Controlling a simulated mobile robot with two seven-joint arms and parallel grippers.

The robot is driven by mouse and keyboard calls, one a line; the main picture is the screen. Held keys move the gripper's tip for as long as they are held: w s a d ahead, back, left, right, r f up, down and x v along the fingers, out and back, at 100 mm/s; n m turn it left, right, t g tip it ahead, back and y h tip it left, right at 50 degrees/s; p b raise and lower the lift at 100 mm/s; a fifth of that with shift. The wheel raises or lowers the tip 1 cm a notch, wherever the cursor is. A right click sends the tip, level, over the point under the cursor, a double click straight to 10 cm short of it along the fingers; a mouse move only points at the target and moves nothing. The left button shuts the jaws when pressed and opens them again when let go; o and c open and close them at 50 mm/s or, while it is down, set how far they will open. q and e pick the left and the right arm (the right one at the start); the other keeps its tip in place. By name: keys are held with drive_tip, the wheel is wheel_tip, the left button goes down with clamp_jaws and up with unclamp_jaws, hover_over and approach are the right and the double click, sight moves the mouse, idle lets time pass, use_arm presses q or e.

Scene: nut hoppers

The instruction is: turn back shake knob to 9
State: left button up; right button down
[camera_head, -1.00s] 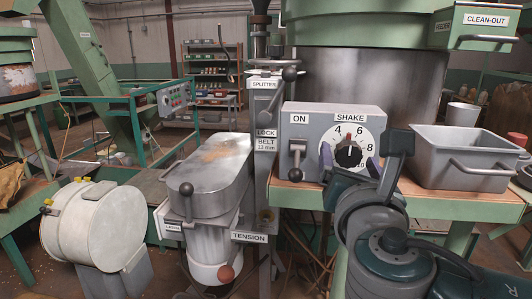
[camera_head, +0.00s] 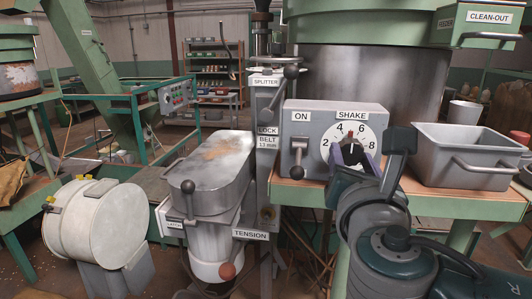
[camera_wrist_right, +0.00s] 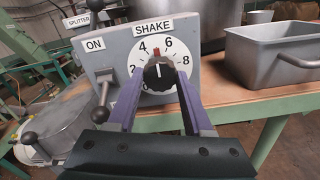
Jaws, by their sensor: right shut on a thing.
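The shake knob (camera_head: 350,152) is black with a white pointer line, on a round white dial marked with even numbers under the SHAKE label. In the right wrist view the knob (camera_wrist_right: 158,74) has its line pointing nearly straight up, between 4 and 6, close to a red mark (camera_wrist_right: 156,51) on the dial. My right gripper (camera_head: 353,157) has its purple fingers shut on the knob, one on each side. In the right wrist view the gripper (camera_wrist_right: 160,98) hides the dial's lower part. My left gripper is not in view.
The grey control box (camera_head: 313,120) also carries an ON lever (camera_head: 298,150) left of the dial. A grey metal bin (camera_head: 468,150) stands on the bench to the right, close to my right wrist. A SPLITTER lever (camera_head: 290,72) rises behind the box's left side.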

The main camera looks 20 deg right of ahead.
drive_tip(key=shift+m, duration=0.3)
drive_tip(key=m+b, duration=0.2)
drive_tip(key=m, duration=0.2)
drive_tip(key=shift+f+b, duration=0.15)
drive_tip(key=shift+b, duration=0.25)
drive_tip(key=m+b, duration=0.3)
drive_tip(key=m, duration=0.3)
drive_tip(key=shift+m+b, duration=0.4)
drive_tip(key=m+b, duration=0.3)
drive_tip(key=m, duration=0.3)
drive_tip(key=shift+b, duration=0.35)
drive_tip(key=shift+m+b, duration=0.9)
drive_tip(key=shift+m, duration=1.1)
drive_tip(key=shift+r, duration=0.2)
drive_tip(key=shift+c, duration=1.5)
unclamp_jaws()
